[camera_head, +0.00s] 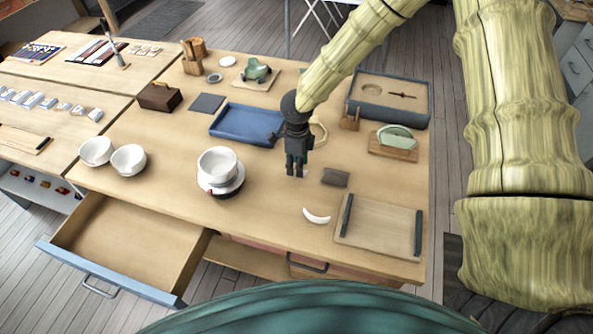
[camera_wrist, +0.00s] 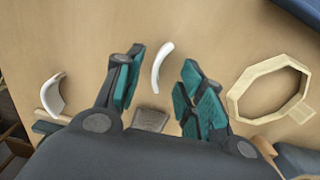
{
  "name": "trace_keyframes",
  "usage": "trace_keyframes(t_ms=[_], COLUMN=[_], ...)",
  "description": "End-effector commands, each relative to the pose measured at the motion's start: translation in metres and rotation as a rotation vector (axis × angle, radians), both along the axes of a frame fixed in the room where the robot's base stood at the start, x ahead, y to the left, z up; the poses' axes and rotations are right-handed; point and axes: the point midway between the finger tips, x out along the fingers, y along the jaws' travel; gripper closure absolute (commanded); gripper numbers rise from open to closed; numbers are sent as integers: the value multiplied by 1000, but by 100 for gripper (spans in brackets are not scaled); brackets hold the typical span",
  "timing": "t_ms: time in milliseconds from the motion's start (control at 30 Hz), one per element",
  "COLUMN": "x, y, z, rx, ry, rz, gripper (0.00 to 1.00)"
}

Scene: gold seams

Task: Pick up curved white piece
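Two curved white pieces lie on the wooden table. One curved white piece (camera_head: 316,216) is near the front edge, left of a wooden tray; it also shows at the left of the wrist view (camera_wrist: 53,96). The other, a slimmer curved white strip (camera_wrist: 161,67), appears between my fingers in the wrist view. In the head view it is mostly hidden by my gripper (camera_head: 295,174). My gripper (camera_wrist: 160,82) is open and points down, its teal-padded fingers apart. I cannot tell whether they touch the strip or how high they are.
A dark grey block (camera_head: 335,178) lies close right of my gripper. A wooden octagonal ring (camera_wrist: 239,108) lies beyond it. A drawer (camera_head: 128,243) is open at front left.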

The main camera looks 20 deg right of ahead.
Motion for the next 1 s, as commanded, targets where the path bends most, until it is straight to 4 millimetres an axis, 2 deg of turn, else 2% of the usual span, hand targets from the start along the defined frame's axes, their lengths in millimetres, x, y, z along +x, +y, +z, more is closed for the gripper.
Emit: trace_keyframes(t_ms=[300,600,800,833,1000], x=[-1,-1,-1,-1,-1], y=[0,0,0,0,0], z=[-28,-31,-31,-31,-31], rx=[-1,0,0,0,0], ry=[-2,-2,-2,-2,-2], rz=[-1,-1,-1,-1,-1], gripper=[61,61,98,100,100])
